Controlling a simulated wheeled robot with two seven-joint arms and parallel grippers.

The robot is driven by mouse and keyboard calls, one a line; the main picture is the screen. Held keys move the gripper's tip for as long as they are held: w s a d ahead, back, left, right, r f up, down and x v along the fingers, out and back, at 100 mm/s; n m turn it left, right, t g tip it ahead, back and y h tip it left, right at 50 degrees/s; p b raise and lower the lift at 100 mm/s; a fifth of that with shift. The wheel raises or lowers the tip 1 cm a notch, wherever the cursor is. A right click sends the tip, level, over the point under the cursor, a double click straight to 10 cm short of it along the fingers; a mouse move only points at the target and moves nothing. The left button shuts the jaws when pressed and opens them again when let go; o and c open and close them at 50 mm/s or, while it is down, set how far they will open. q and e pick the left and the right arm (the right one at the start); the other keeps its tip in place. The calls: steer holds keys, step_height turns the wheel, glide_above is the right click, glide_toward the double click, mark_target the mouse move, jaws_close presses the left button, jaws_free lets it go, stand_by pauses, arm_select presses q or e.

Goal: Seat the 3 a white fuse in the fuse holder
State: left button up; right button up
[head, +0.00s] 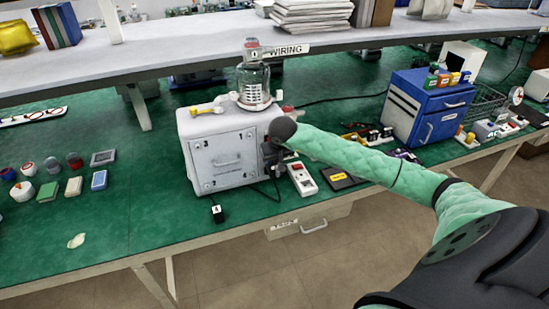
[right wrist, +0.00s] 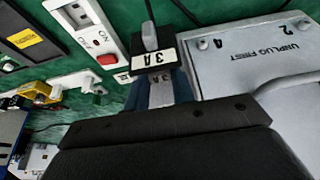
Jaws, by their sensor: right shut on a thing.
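My right gripper (head: 270,157) is beside the right side of the white canister-pump housing (head: 218,158) in the head view. In the right wrist view its jaws (right wrist: 163,95) are shut on a small pale piece marked "3A" (right wrist: 161,84), which looks like the white fuse. Right against it is a black block (right wrist: 152,56) with a white "3A" label and a grey part on top, likely the fuse holder. Whether the fuse is inside it or only touching cannot be told. In the head view the arm and gripper hide the fuse. My left gripper is not in view.
A white switch box (head: 302,179) with a red button stands right of the pump; it also shows in the right wrist view (right wrist: 95,30). A glass jar (head: 254,82) stands on the pump. A blue cabinet (head: 428,105) is farther right.

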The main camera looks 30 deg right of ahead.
steer(key=shift+f, duration=0.1)
steer(key=o, duration=1)
steer(key=shift+c, duration=0.2)
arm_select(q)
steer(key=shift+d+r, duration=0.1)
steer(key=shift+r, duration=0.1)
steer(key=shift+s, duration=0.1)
